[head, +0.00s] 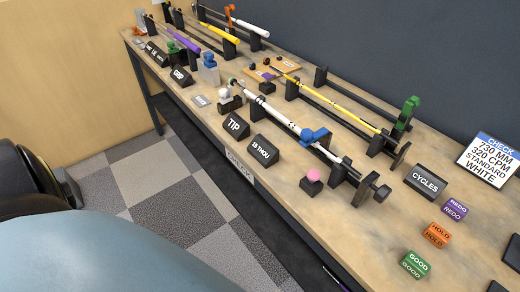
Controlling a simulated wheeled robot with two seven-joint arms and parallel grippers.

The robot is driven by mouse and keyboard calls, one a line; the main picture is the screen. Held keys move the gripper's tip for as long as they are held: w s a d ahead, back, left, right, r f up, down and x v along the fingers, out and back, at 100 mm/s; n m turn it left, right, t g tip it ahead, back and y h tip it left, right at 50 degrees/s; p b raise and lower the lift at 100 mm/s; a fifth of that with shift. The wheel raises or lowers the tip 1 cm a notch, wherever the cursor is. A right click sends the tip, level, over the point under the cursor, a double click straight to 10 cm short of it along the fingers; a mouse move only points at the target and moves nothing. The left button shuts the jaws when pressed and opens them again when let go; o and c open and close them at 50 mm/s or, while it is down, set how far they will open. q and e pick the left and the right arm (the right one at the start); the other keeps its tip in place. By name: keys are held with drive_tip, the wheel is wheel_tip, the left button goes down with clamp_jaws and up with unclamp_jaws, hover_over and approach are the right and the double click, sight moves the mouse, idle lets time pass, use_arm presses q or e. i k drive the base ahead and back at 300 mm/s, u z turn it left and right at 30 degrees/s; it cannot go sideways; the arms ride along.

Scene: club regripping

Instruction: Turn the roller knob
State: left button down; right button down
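A white club (285,122) lies along a black stand with uprights near the middle of the bench. A blue clamp-like piece (314,137) sits on it. At the stand's near right end is a dark round end piece (382,192), which looks like a knob; I cannot tell for sure that it is the roller knob. A pink ball (314,174) on a small black block stands in front of that stand. Neither of my grippers shows in the head view.
The wooden bench (345,250) runs from back left to front right. A yellow-shafted club (340,103) lies on rails behind. TIP (234,126), 18 THOU (263,150) and CYCLES (426,182) blocks, coloured REDO, HOLD, GOOD (415,264) cubes and a CHECK sign (488,160) stand around.

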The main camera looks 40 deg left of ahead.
sight(382, 193)
drive_tip(key=z, duration=0.9)
drive_tip(key=k, duration=0.4)
drive_tip(key=z, duration=0.05)
